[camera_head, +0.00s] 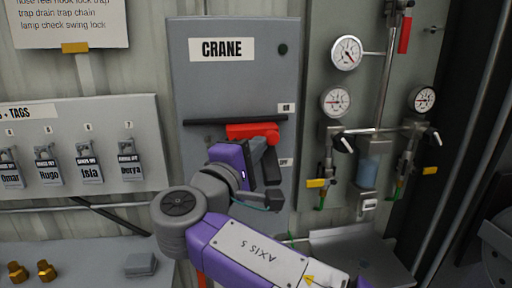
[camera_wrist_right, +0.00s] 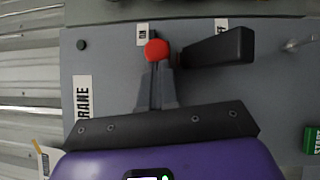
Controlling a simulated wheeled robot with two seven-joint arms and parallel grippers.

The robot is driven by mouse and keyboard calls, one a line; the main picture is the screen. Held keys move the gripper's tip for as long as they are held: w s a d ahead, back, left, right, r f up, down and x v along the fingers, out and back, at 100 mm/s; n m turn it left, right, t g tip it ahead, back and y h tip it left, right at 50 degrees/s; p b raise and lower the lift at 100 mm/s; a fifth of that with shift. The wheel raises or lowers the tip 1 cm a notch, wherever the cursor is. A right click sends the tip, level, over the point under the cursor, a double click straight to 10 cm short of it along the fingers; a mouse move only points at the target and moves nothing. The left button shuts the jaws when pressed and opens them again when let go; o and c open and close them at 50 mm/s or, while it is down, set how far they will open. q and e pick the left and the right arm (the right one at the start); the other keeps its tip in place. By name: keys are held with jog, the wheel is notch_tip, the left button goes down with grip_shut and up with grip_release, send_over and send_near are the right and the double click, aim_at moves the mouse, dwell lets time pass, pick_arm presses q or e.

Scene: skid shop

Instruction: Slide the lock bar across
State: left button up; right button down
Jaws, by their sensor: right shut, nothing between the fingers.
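The grey CRANE box (camera_head: 230,80) has a long dark horizontal bar (camera_head: 210,122) across its front. A red piece (camera_head: 252,131) lies just below the bar's right part; I cannot tell which of these is the lock bar. My right gripper (camera_head: 262,148) is at the box front, just below the red piece, and hides part of the box. In the right wrist view its shut, empty fingers (camera_wrist_right: 157,80) point at the red piece's rounded end (camera_wrist_right: 156,50). Touching or apart cannot be told. A black handle (camera_wrist_right: 218,47) sticks out beside them. My left gripper is not in view.
Gauges (camera_head: 346,52) and pipework stand to the right of the box. A padlock board (camera_head: 80,120) hangs to the left. A grey shelf (camera_head: 90,255) with brass pieces is at the lower left. A green START label (camera_wrist_right: 312,138) shows in the wrist view.

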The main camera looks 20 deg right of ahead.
jog(key=w+a+v, duration=0.1)
jog(key=a+v, duration=0.1)
jog(key=v, duration=1.1)
jog(key=shift+w+f+b, duration=0.15)
jog(key=shift+w+b, duration=0.15)
jog(key=shift+w, duration=0.15)
jog(key=shift+w+d, duration=0.1)
